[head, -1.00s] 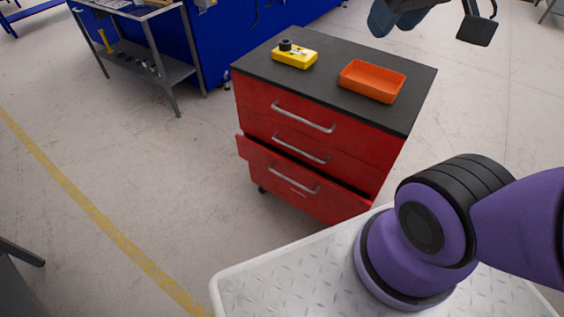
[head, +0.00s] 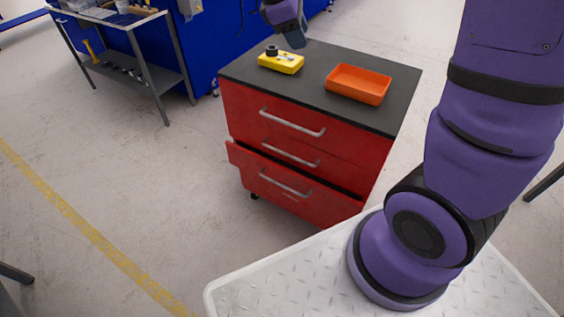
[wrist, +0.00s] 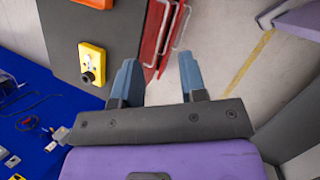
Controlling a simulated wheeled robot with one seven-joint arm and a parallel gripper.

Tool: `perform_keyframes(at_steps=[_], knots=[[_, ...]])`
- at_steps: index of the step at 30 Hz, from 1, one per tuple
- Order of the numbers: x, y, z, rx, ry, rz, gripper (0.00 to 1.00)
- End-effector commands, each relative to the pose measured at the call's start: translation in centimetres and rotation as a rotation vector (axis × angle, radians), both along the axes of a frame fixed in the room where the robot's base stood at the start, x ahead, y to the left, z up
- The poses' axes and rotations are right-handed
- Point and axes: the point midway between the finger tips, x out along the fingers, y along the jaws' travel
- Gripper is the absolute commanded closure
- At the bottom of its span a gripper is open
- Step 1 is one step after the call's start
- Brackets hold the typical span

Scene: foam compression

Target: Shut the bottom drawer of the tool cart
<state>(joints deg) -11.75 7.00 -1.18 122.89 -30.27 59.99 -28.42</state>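The red tool cart (head: 345,146) stands ahead of me with a dark top. Its bottom drawer (head: 290,192) sticks out from the cart front, with a dark gap above its front panel. The two drawers above it look flush. My gripper (wrist: 161,73) is open and empty in the wrist view, its two blue-grey fingers apart above the cart's front edge and the floor. In the head view only part of my gripper (head: 293,32) shows, above the back left of the cart top. The drawer fronts and handles (wrist: 163,35) show beyond the fingers in the wrist view.
A yellow box with a black knob (head: 281,62) and an orange tray (head: 358,84) lie on the cart top. A workbench (head: 135,50) and blue panels stand behind on the left. The floor left of the cart is clear.

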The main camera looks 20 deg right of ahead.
Motion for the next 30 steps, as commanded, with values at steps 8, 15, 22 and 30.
perform_keyframes(at_steps=[8, 15, 22, 30], knots=[[5.6, 1.5, -6.7, -0.148, 0.206, 0.244, 0.61], [9.5, 3.1, -13.3, -0.27, 0.385, 0.455, 0.61], [12.2, 4.6, -20.5, -0.385, 0.561, 0.654, 0.61], [14.0, 6.5, -29.8, -0.52, 0.774, 0.887, 0.61]])
